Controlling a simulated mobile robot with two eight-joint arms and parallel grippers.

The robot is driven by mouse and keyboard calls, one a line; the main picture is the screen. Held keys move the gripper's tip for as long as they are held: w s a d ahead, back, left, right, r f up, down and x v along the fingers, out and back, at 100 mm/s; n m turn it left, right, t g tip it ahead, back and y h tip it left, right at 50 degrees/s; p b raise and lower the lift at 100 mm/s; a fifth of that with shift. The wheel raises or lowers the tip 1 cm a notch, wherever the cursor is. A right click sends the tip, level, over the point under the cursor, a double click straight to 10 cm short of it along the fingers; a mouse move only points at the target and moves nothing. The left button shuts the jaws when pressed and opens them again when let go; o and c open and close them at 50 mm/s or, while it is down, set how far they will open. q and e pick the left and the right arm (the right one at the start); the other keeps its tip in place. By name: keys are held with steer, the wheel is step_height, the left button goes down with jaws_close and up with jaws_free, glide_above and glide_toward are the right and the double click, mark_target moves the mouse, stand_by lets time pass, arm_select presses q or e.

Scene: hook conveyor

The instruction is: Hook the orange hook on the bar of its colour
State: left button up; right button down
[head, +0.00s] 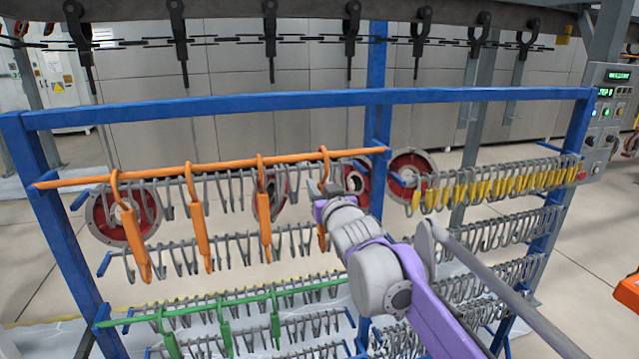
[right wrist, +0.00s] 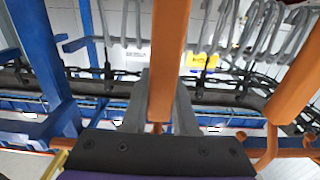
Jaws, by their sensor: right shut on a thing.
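The orange bar (head: 90,180) runs across the upper left of the blue rack. Three orange hooks (head: 200,232) hang from it. My right gripper (head: 322,208) is shut on another orange hook (head: 323,178) near the bar's right end. This hook's curved top is level with the bar and appears to loop over it; whether it rests there is too small to tell. In the right wrist view the held hook (right wrist: 170,50) stands between the two fingers, and a neighbouring orange hook (right wrist: 288,70) shows at the right. My left gripper is not in view.
Grey hooks fill the rack's rows behind. Yellow hooks (head: 500,185) hang at the right, and green hooks (head: 275,318) on a green bar (head: 240,297) below. The blue top beam (head: 300,103) crosses above the orange bar. A conveyor with black hangers (head: 270,30) runs overhead.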

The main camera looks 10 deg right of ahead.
stand_by(0.4)
steer(key=c, duration=0.6)
jaws_free()
steer(key=shift+s, duration=0.1)
steer(key=s+b, duration=0.1)
steer(key=s, duration=0.8)
steer(key=s+f+g, duration=0.6)
steer(key=s+f, duration=0.8)
steer(key=f, duration=0.5)
steer(key=s+f+g, duration=0.6)
steer(key=s+f, duration=0.9)
steer(key=f, duration=0.4)
steer(key=shift+s+d+f+g+h, duration=0.2)
steer(key=shift+s+g+h, duration=0.05)
steer(key=shift+g+h, duration=0.05)
